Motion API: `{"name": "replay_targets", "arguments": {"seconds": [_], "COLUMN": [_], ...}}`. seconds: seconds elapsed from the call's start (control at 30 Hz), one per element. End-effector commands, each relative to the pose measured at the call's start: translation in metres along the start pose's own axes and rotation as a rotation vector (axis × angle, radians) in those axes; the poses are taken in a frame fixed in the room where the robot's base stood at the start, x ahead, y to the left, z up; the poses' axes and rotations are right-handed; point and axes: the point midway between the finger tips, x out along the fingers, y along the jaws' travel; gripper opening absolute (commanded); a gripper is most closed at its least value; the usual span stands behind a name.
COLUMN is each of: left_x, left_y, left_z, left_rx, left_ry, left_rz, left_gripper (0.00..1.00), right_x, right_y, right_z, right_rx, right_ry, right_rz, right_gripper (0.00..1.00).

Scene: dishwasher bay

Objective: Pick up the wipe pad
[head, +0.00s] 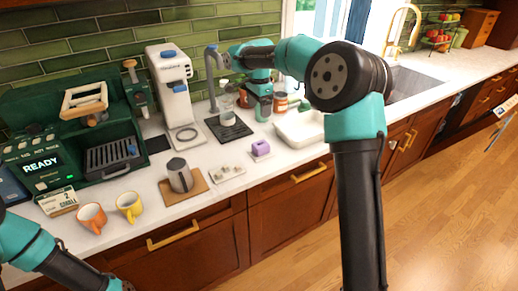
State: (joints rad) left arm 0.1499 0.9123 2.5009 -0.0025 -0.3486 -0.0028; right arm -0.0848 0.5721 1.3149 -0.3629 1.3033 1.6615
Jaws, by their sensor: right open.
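A small purple block (261,148), which looks like the wipe pad, sits on the white counter near its front edge, left of a white tray. My right gripper (263,116) points down above the counter, behind the purple block and apart from it. It is open, though its fingers are small in the picture and I see nothing held between them. My left arm shows only at the lower left, and its fingers are out of view.
A white tray (298,127) and small jars (281,101) stand right of the gripper. A dark drip mat with a cup (228,118) lies to its left. A metal pitcher (180,175) and two mugs (130,206) stand further left.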

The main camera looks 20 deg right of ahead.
Motion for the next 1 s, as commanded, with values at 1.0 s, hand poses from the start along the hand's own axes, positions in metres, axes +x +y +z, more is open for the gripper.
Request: {"name": "replay_targets", "arguments": {"seconds": [1.0], "left_x": [0.0], "left_y": [0.0], "left_z": [0.0], "left_rx": [0.0], "left_ry": [0.0], "left_rz": [0.0], "left_gripper": [0.43], "right_x": [0.122], "right_y": [0.001], "right_z": [0.0], "right_rx": [-0.001], "right_ry": [0.0], "right_rz": [-0.001], "right_gripper": [0.83]}}
